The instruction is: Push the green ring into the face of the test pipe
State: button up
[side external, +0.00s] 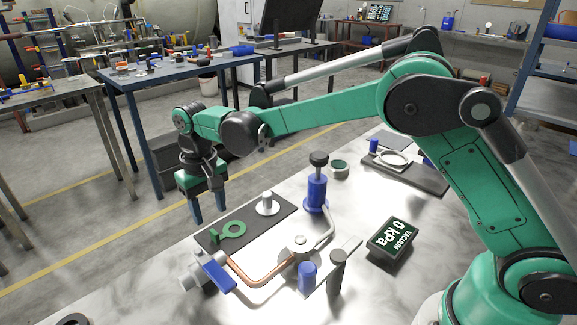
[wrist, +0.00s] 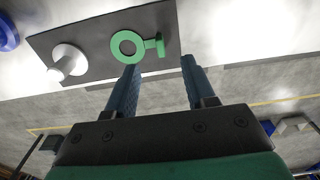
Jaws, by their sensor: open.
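The green ring (side external: 231,230), flat with a short handle tab, lies on a dark mat (side external: 262,222). In the wrist view the ring (wrist: 128,46) lies just beyond the left fingertip, its tab pointing right. My gripper (side external: 208,207) is open and empty, pointing down near the mat's far edge; in the wrist view nothing is between its fingers (wrist: 160,64). A copper pipe (side external: 262,281) bends across the table in front of the mat to a pale fitting (side external: 190,277) with a blue handle (side external: 219,275). I cannot tell for certain which part is the test pipe's face.
A white knobbed piece (side external: 267,206) stands on the mat right of the ring. A blue pump-like cylinder (side external: 317,190) with a black knob rises behind the copper pipe.

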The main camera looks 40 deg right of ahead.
aim_at(214, 231)
jog(key=shift+f, duration=2.8)
grip_shut()
